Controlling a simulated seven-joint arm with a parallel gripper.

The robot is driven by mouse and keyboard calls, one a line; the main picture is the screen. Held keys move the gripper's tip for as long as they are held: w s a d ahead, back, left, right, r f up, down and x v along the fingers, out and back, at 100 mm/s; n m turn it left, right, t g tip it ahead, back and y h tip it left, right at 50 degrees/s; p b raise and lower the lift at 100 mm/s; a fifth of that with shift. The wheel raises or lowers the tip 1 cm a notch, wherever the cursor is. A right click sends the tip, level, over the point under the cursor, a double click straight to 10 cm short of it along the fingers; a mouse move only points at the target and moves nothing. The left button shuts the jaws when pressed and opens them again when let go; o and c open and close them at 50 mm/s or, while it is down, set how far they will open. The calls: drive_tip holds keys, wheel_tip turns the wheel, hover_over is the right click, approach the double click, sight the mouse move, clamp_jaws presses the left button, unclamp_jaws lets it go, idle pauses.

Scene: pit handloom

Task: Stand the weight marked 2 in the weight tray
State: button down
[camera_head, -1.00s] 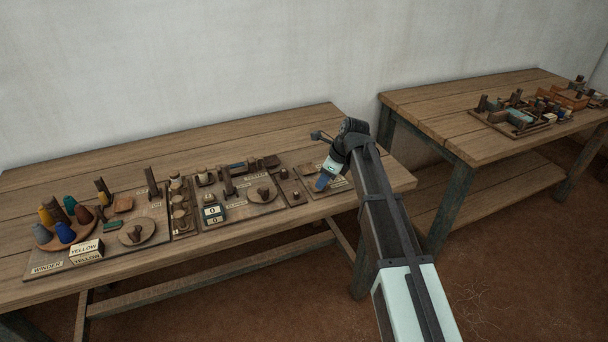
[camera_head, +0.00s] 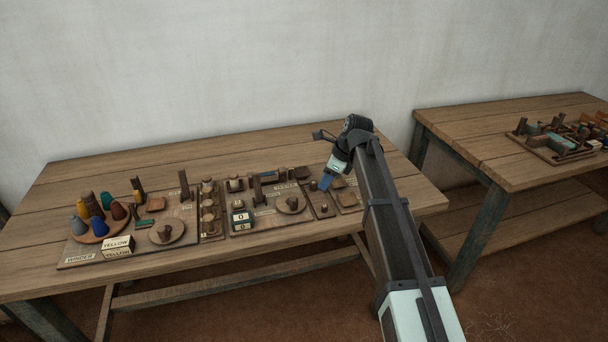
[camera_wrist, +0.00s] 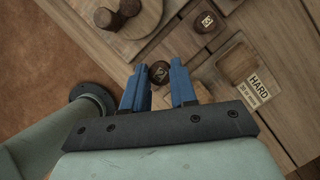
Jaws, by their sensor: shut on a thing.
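The weight marked 2 (camera_wrist: 159,72) is a small dark round piece, seen from above in the wrist view. My gripper (camera_wrist: 158,80) has its two blue fingers on either side of it and is shut on it. In the head view my gripper (camera_head: 326,184) points down at the right end of the boards. The weight tray (camera_head: 318,202) looks like the narrow wooden strip there, and it also shows in the wrist view (camera_wrist: 183,42). Another dark marked weight (camera_wrist: 207,21) stands on it. I cannot tell whether the held weight touches the tray.
A round wooden plate (camera_head: 291,206) with a dark piece stands to the left. Coloured cones (camera_head: 94,207) and a YELLOW block (camera_head: 118,245) are further left. The table's back is mostly clear.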

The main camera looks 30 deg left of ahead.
drive_tip(key=w+a+r, duration=0.4)
drive_tip(key=w+a, duration=0.1)
drive_tip(key=a, duration=0.6)
drive_tip(key=m, duration=0.2)
hover_over(299, 172)
drive_tip(key=d, duration=0.2)
drive_tip(key=shift+t, duration=0.4)
drive_tip(key=shift+a+f, duration=0.2)
drive_tip(key=shift+f, duration=4.2)
drive_tip(key=shift+f, duration=0.15)
drive_tip(key=c, duration=0.9)
unclamp_jaws()
drive_tip(key=v, duration=1.2)
